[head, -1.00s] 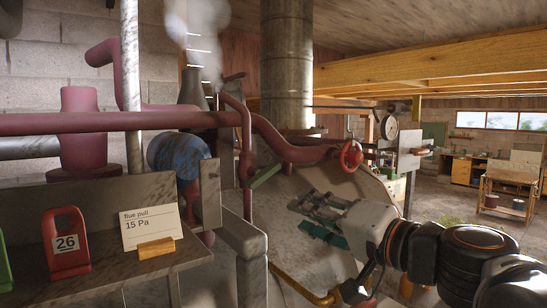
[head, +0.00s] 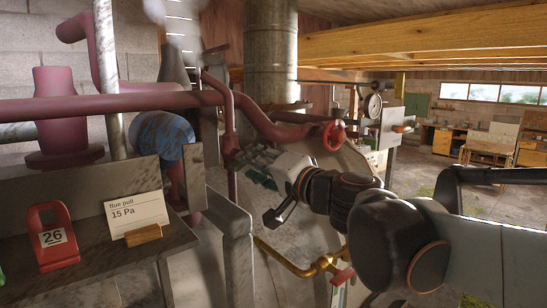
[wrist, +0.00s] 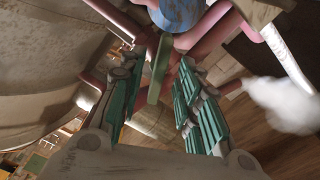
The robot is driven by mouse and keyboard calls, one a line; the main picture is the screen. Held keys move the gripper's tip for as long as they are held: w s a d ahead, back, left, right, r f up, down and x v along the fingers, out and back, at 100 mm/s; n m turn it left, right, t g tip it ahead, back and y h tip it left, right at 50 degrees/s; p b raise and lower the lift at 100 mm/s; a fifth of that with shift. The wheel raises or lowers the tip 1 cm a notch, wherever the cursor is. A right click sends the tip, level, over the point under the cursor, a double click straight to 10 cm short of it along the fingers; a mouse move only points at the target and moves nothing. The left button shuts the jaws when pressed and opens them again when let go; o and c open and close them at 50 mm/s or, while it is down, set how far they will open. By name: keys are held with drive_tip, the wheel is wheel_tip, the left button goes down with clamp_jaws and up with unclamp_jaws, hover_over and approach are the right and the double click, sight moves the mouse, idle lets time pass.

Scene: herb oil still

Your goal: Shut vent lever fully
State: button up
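A flat green bar, which I take to be the vent lever (wrist: 160,68), stands between my gripper's fingers in the wrist view. In the head view it is mostly or wholly hidden behind my gripper (head: 248,160), beside the dark red pipes. My gripper (wrist: 158,85) is open, with its teal-padded fingers on either side of the bar. A gap shows on both sides, so the bar does not look gripped.
A blue rounded vessel (head: 161,135) and a red pipe (head: 110,104) are close to the left. A yellow pipe (head: 290,258) runs below. White vapour (wrist: 282,97) drifts nearby.

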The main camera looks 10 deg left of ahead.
drive_tip(key=shift+x, duration=1.25)
clamp_jaws()
drive_tip(key=shift+r+m+b, duration=0.1)
drive_tip(key=shift+m+b, duration=0.6)
drive_tip(key=shift+m, duration=2.1)
unclamp_jaws()
